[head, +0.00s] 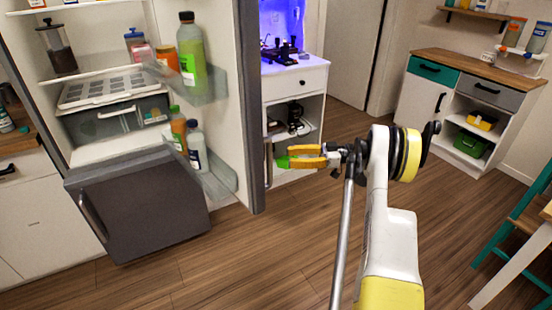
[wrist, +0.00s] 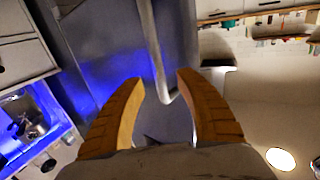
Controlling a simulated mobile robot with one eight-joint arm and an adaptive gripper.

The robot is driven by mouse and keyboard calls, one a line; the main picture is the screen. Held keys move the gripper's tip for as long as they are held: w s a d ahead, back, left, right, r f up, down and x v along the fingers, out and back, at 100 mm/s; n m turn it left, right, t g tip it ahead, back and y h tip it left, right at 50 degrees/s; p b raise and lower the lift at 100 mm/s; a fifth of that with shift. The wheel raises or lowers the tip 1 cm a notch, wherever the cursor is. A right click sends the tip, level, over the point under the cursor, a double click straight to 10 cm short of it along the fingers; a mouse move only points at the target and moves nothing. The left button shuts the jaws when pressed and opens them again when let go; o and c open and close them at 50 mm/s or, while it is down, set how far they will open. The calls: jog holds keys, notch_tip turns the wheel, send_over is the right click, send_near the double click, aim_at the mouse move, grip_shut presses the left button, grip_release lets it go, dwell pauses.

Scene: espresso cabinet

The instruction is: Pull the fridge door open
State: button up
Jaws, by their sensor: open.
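The fridge door (head: 252,100) stands wide open in the head view, seen nearly edge-on, with its shelves of bottles facing the fridge interior. Its grey outer face (wrist: 95,45) fills the upper left and middle of the wrist view. The long metal door handle (wrist: 152,45) runs down between my fingers there; its lower part also shows in the head view (head: 268,165). My gripper (head: 290,156) has orange fingers and is open just right of the handle. In the wrist view, the open fingertips (wrist: 160,82) lie on both sides of the handle's end; contact is unclear.
The fridge's grey lower front (head: 140,205) has its own handle. A white coffee cabinet (head: 298,80) with blue light stands behind the door. A sideboard (head: 470,100) is at the back right, a teal chair (head: 515,235) at the right edge. Wooden floor (head: 240,260) is clear in front.

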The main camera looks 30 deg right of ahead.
jog(key=v, duration=0.4)
jog(key=shift+d, duration=0.1)
dwell(0.4)
